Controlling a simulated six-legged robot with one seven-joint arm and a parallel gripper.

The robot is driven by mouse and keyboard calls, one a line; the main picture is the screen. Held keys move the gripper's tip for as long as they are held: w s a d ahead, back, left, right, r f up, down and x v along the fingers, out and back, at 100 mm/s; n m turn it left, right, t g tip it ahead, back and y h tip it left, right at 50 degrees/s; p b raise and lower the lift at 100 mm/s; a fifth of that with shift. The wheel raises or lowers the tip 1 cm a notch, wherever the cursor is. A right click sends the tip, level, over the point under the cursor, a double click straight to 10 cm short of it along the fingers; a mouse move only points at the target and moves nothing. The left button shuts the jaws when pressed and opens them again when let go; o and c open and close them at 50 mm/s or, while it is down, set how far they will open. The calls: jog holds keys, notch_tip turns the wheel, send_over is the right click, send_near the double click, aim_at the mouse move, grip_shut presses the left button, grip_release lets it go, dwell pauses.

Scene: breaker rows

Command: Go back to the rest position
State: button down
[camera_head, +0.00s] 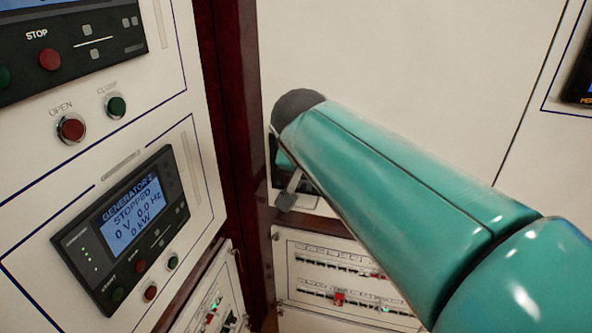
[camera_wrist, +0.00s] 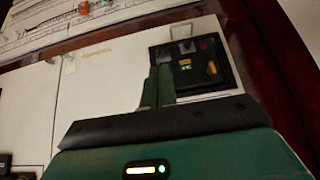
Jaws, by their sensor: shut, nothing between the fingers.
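My gripper (camera_wrist: 157,78) shows in the wrist view as two green fingers close together, with nothing between them. Its fingertips overlap the left side of a black switch unit (camera_wrist: 203,68) with a metal loop handle; I cannot tell whether they touch it. In the head view my teal arm reaches from the lower right toward the panel, and it hides most of the gripper and the black unit. A grey lever (camera_head: 288,190) of that unit shows below the arm's dark end.
A generator display (camera_head: 128,222) reading "STOPPED" is on the left cabinet, below red (camera_head: 71,129) and green (camera_head: 116,106) buttons. A dark red post (camera_head: 232,110) stands close left of my arm. Breaker rows (camera_head: 318,258) lie below it. Blank white panel is above.

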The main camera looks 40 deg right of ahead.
dwell(0.7)
jog(key=s+a+f+n+y, duration=0.1)
jog(key=a+f+n+y, duration=0.1)
jog(key=a, duration=0.4)
jog(key=s+a+f+n+y, duration=0.1)
jog(key=s+a+f+n, duration=0.1)
jog(key=a+f+n, duration=0.2)
jog(key=s+a+f+n+t+y, duration=0.1)
jog(key=s+a+f+n+y, duration=0.1)
jog(key=a, duration=0.7)
jog(key=shift+s+f+n+y, duration=0.3)
jog(key=shift+f+n, duration=0.2)
jog(key=shift+n, duration=0.7)
